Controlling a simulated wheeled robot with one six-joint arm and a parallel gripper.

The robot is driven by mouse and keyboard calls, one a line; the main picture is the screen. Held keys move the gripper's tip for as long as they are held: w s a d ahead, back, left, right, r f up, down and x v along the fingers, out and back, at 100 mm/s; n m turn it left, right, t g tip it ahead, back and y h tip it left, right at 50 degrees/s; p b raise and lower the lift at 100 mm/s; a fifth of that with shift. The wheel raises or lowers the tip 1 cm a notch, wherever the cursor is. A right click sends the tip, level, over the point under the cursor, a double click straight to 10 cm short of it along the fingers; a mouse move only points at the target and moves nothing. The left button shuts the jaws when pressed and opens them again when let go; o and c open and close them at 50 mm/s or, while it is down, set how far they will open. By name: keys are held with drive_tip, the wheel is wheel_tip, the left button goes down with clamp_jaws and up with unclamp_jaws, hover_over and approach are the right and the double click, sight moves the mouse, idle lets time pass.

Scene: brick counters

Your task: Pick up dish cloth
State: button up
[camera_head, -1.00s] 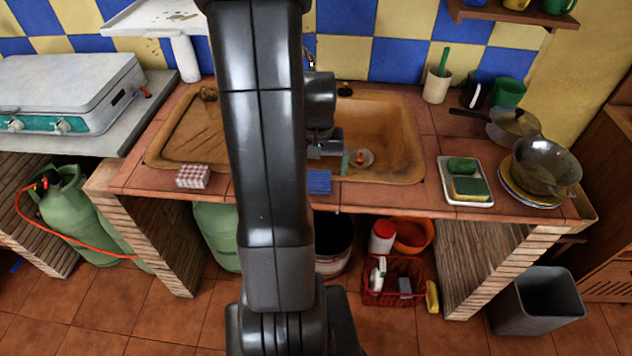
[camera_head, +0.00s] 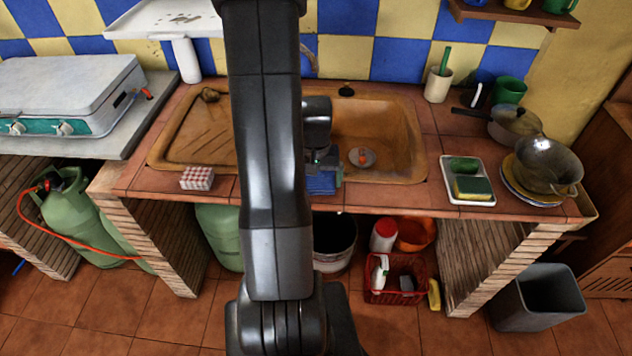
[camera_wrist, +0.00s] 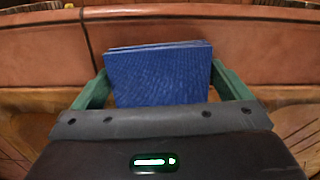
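A folded blue cloth (camera_head: 321,184) lies on the tiled front ledge of the counter, before the sink. My gripper (camera_head: 322,172) is low over it, and my arm hides part of the view. In the wrist view the blue cloth (camera_wrist: 158,75) shows its textured top and layered far edge between the two green fingers of my gripper (camera_wrist: 160,80). The fingers are wide apart, one at each side edge of the cloth. I cannot tell whether they touch it. A red-and-white checked bundle (camera_head: 197,178) lies farther left on the ledge.
The brown sink (camera_head: 400,135) is behind the cloth, with a drain in it. A white tray with sponges (camera_head: 482,200) and a dark pan on stacked plates (camera_head: 545,165) stand to the right. A white stove (camera_head: 70,85) is at left.

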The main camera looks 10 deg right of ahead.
sight(316, 179)
drive_tip(key=c, duration=0.5)
drive_tip(key=shift+r, duration=0.1)
wheel_tip(316, 179, up, 10)
drive_tip(key=shift+f, duration=0.1)
